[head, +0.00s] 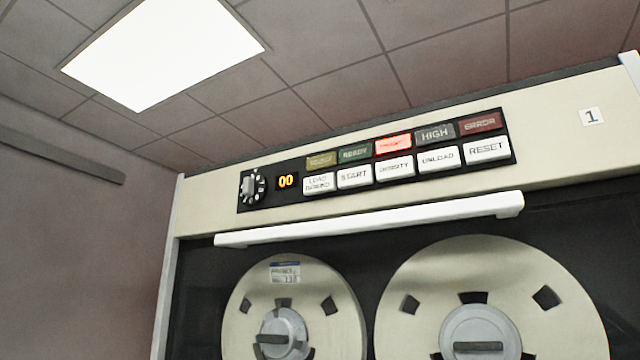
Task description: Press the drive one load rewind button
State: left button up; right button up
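The tape drive (548,137) fills the right and lower part of the head view, with a label "1" (591,117) at its upper right. A black control panel (511,152) runs along its top. The white load rewind button (319,184) is the leftmost in the lower row, just right of the orange "00" display (287,182). The start button (354,176) is to its right. In the upper row one red indicator (393,145) is brightly lit. Neither of my grippers is in view.
A white bar handle (370,222) sticks out below the panel. Two tape reels, a left one (340,325) and a right one (565,325), sit below it. A round selector knob (248,187) is at the panel's left end. A grey wall (70,260) stands left of the drive.

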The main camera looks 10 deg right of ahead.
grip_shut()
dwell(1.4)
